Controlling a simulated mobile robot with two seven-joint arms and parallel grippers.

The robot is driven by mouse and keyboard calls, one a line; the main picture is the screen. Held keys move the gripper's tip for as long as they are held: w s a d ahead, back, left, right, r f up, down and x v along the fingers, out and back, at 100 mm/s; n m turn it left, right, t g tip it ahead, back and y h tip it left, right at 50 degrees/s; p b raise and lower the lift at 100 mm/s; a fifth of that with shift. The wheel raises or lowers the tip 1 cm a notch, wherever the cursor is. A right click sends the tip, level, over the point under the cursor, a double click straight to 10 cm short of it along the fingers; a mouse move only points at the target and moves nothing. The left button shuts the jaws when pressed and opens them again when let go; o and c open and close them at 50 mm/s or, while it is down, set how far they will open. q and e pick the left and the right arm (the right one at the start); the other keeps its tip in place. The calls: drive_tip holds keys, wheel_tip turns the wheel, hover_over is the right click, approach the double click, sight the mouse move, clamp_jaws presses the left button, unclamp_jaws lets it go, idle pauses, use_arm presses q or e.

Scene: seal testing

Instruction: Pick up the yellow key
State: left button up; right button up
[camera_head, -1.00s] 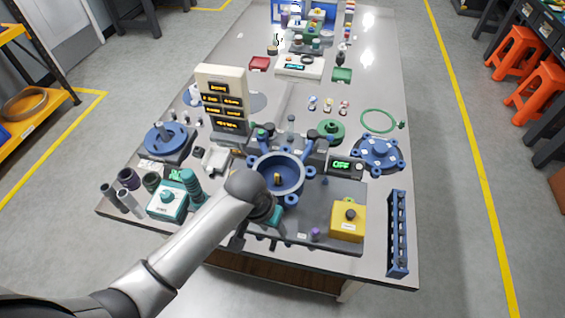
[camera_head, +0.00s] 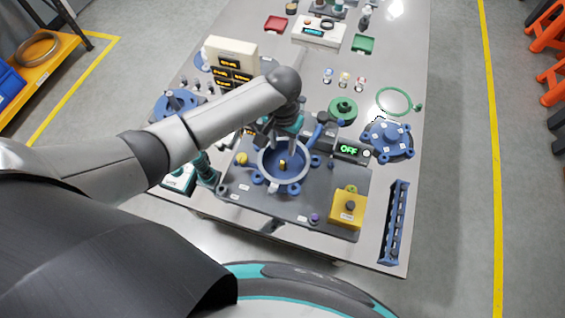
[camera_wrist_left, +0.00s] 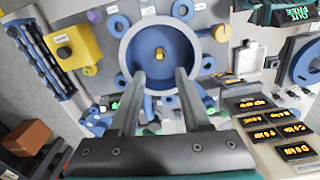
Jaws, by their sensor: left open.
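Three small pieces stand in a row on the table beyond the work plate; the middle one, with a yellow top, looks like the yellow key (camera_head: 345,78), though it is too small to be sure. A blue piece (camera_head: 328,74) and a red piece (camera_head: 361,82) flank it. My left gripper (camera_head: 285,142) is open over the blue round chamber (camera_head: 263,174), nearer to me and left of the row. The left wrist view shows its two fingers (camera_wrist_left: 161,78) apart with nothing between them, in front of the chamber (camera_wrist_left: 128,62). My right gripper is out of view.
A brass-coloured stud (camera_head: 283,164) sits inside the chamber. A yellow box (camera_head: 348,207) stands at the plate's right. A green knob (camera_head: 343,109), a green ring (camera_head: 394,101) and a blue flanged lid (camera_head: 389,141) lie right. A display tower (camera_head: 228,62) stands left of the row.

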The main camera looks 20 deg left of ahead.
sight(281, 163)
use_arm(q)
drive_tip(key=f, duration=0.4)
drive_tip(key=s+f, duration=0.1)
drive_tip(key=f, duration=0.1)
drive_tip(key=shift+f+b, duration=0.2)
drive_tip(key=shift+b, duration=0.15)
drive_tip(key=shift+w+f, duration=0.1)
drive_tip(key=shift+f, duration=0.6)
clamp_jaws()
